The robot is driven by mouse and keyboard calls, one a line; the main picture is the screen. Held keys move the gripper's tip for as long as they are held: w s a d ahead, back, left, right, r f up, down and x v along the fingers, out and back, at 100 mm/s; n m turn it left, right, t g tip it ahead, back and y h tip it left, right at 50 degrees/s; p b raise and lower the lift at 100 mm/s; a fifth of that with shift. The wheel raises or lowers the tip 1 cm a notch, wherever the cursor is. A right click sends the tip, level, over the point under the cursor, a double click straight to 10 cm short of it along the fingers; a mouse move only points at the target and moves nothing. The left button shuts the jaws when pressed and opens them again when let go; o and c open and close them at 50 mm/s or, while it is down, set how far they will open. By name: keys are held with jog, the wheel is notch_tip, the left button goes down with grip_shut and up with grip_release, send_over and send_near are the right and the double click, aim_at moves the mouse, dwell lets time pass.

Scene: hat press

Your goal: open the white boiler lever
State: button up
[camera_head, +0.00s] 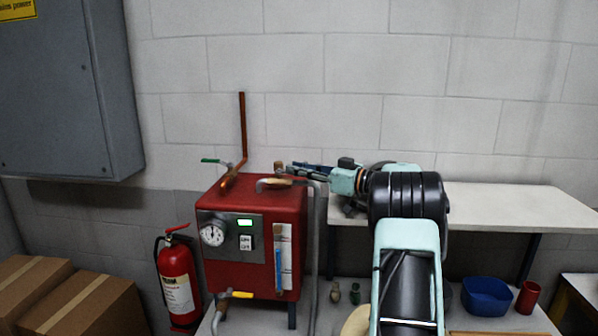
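The red boiler (249,205) stands left of centre, with a round gauge (212,235) on its front. A pale grey curved fitting (261,184) sits on its top right, with a brownish part beside it. I cannot tell whether this fitting includes the white lever; no clearly white lever shows. A green lever (210,161) is at the top left and a yellow lever (242,294) at the lower front. My gripper (291,168) points left, over or behind the boiler's top right corner, close to the fitting. Its fingers are small and dark; their opening and any contact are unclear.
A copper pipe (243,125) rises behind the boiler. A grey hose or pipe (314,240) runs down its right side. A fire extinguisher (178,281) and cardboard boxes (88,306) stand left. A white shelf (510,207), a blue bowl (487,297) and a red cup (528,297) are right.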

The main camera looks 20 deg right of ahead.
jog(key=shift+o, duration=1.1)
jog(key=shift+f, duration=0.1)
jog(key=shift+s+d, duration=0.1)
jog(key=v, duration=1.1)
jog(key=shift+s+d, duration=0.25)
jog(key=shift+s, duration=0.05)
